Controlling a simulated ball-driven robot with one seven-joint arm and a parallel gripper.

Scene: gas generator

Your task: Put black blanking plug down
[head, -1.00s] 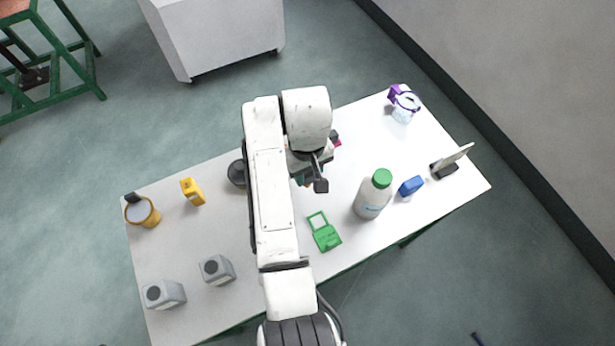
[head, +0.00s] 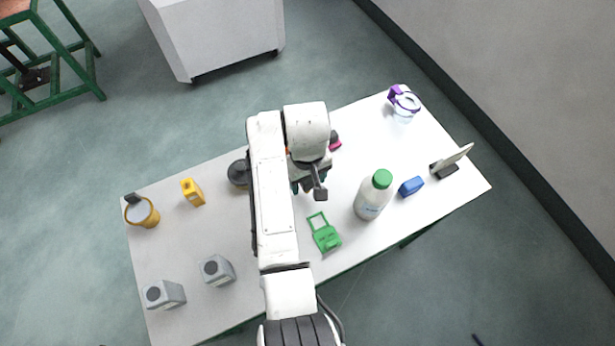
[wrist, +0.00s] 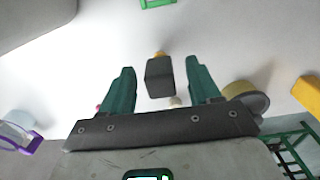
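The black blanking plug (wrist: 160,78) appears in the wrist view as a dark block between the two green fingers of my gripper (wrist: 161,88). A gap shows on each side of it, so the fingers stand apart and do not seem to touch it. A small yellow-orange bit (wrist: 160,54) shows at its far end. I cannot tell whether the plug rests on the white table (head: 365,150). In the head view my arm hides the plug and most of my gripper (head: 308,186), which is over the middle of the table.
A dark round thing (head: 238,174) lies left of my arm, and a pink-and-black piece (head: 335,141) lies behind my gripper. A green item (head: 325,234), white bottle (head: 372,197) and blue block (head: 411,187) are to the front and right. Grey containers (head: 217,270) stand front left.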

